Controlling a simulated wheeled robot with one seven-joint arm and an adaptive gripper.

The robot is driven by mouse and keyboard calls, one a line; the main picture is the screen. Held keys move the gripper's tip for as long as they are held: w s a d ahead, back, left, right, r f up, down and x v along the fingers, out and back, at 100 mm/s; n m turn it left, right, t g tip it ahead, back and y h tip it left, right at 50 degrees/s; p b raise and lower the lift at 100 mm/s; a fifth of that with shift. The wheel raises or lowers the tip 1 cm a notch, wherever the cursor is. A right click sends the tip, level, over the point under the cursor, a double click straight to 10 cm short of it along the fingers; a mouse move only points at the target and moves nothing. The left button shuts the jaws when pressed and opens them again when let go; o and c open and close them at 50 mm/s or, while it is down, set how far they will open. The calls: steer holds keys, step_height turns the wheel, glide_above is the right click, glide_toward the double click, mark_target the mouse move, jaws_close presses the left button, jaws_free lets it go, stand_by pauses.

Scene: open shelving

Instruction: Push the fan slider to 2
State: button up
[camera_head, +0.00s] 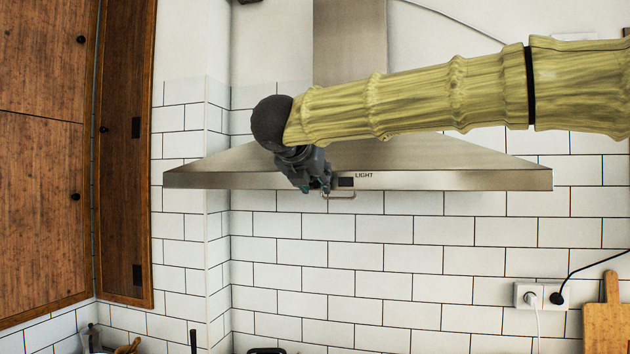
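The range hood (440,181) is a wide, metal, sloped hood on the tiled wall. Its front strip carries the word LIGHT beside a dark switch panel (346,182). A thin metal handle-like loop (341,196) hangs just below that panel. My gripper (318,188) is dark grey and points down at the hood's front strip, just left of the dark panel. Its fingertips are close to the strip, but I cannot tell whether they touch it. The fan slider and its numbers are not visible; my gripper covers the strip left of the panel. The finger gap is too small to judge.
Wooden cabinets (45,160) stand at the left. Wall outlets (540,295) with plugs and cables are at the lower right, near a wooden cutting board (604,322). The tiled wall below the hood is clear.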

steer(key=shift+a, duration=0.2)
steer(key=shift+s+a+r, duration=0.1)
steer(key=shift+s+r, duration=0.05)
steer(key=shift+s, duration=0.15)
steer(key=v, duration=1.1)
steer(key=shift+s, duration=0.2)
